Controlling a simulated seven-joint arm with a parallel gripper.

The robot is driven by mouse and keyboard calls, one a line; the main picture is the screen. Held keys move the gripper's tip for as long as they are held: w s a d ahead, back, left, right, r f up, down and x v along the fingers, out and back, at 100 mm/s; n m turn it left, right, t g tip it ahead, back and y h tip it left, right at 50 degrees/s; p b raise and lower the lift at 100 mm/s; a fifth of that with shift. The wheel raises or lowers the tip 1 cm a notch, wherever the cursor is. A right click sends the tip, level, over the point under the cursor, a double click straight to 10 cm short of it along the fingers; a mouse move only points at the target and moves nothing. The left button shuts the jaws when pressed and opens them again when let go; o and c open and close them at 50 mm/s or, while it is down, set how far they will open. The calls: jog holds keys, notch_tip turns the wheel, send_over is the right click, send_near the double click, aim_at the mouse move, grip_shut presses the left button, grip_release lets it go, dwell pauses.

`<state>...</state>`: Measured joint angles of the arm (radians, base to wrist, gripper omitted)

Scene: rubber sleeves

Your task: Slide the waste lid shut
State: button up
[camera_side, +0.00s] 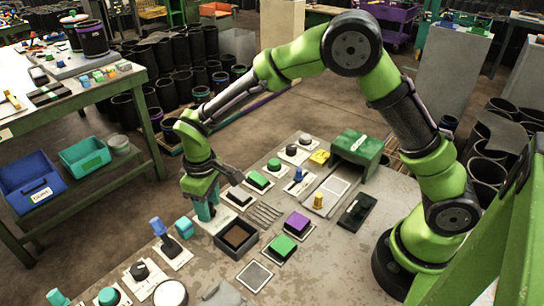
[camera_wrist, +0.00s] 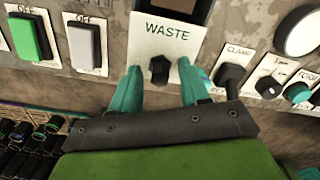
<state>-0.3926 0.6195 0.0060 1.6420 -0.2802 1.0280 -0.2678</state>
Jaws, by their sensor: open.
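The waste lid (camera_wrist: 163,30) is a pale plate marked WASTE, with a small black knob (camera_wrist: 159,70) on it. In the side view the lid (camera_side: 220,214) is partly hidden under my gripper. The dark-walled waste bin (camera_side: 252,249) is beside it, with its square opening largely uncovered; its edge shows at the top of the wrist view. My gripper (camera_side: 207,214) points down over the lid. In the wrist view its teal fingers are open, one on each side of the knob; I cannot tell whether they touch it.
A blue lever (camera_side: 158,227) and a teal block (camera_side: 184,227) stand left of the lid. A green button (camera_side: 283,246) and a purple button (camera_side: 297,221) are right of the bin. A row of metal strips (camera_side: 265,214) lies behind it. The panel is crowded with controls.

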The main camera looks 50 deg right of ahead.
grip_shut()
dwell(0.3)
jog(key=shift+s, duration=3.6)
grip_release()
jog(key=shift+r, duration=0.1)
